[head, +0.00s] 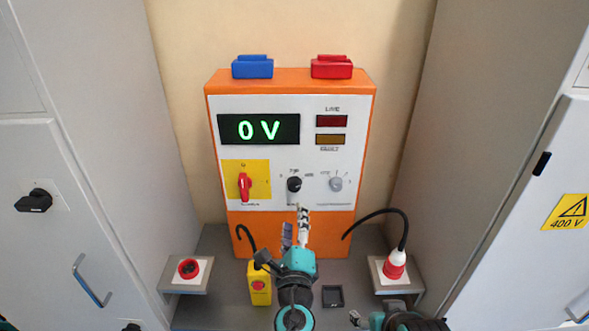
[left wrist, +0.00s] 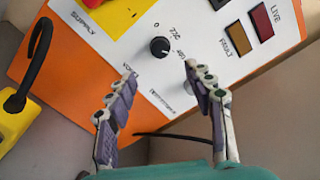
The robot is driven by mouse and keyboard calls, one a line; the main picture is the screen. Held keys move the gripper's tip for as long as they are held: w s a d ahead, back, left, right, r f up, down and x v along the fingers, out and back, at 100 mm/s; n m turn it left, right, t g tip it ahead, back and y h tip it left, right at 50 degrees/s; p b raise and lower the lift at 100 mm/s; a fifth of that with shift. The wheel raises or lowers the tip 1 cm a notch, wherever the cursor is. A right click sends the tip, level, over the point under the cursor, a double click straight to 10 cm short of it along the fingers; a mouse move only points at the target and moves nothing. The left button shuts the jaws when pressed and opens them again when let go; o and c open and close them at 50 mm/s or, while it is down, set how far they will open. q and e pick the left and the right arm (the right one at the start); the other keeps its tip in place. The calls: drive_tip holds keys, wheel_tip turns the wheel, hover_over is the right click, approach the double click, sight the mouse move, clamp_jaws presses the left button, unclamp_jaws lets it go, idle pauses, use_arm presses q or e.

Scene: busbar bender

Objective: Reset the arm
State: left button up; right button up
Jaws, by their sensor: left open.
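My left gripper (head: 296,224) is open and empty in front of the lower part of the orange and white panel (head: 290,105). Its two spread fingers also show in the left wrist view (left wrist: 160,72), with the black voltage knob (left wrist: 160,46) beyond and between their tips. In the head view that knob (head: 294,184) is just above the fingertips, and I see no clear contact. My right arm (head: 400,320) is low at the bottom right edge, with its gripper mostly cut off or too small to read.
The display (head: 259,129) reads 0 V. A red supply switch (head: 244,186) and a grey knob (head: 336,184) flank the black knob. A yellow box (head: 259,283) with a black hook, a red-and-white plug (head: 395,264) and a red socket (head: 188,268) stand below. Grey cabinets close both sides.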

use_arm(q)
drive_tip(key=s+a+f+n+g+y, duration=0.2)
drive_tip(key=a+f+n+g, duration=0.1)
drive_tip(key=a+n, duration=0.4)
drive_tip(key=s+a+f+n+g+y, duration=0.25)
drive_tip(key=a+f+n, duration=0.2)
drive_tip(key=a, duration=0.55)
drive_tip(key=s+f+n+g+h, duration=0.4)
drive_tip(key=s+f+n+g, duration=0.1)
drive_tip(key=s+n, duration=0.7)
drive_tip(key=shift+a, duration=0.4)
drive_tip(key=shift+h, duration=0.25)
